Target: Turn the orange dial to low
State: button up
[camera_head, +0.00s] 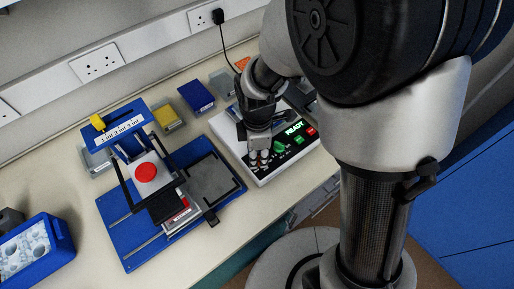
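A white control box (263,181) with a dark front panel stands on the bench right of centre. Its screen shows green READY text (294,128). A green control (280,148) and a red one (311,131) show on the panel. My gripper (259,158) points down over the left part of this panel, with its fingertips at or just above it. I see no orange dial on the panel; the gripper covers that left part. Whether the fingers are open or shut on something is too small to tell.
A blue-based device (130,238) with a red round button (145,172) stands left of the control box. A blue rack (62,238) is at the lower left. My arm hides the box's right rear.

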jog(key=shift+c, duration=0.5)
grip_shut()
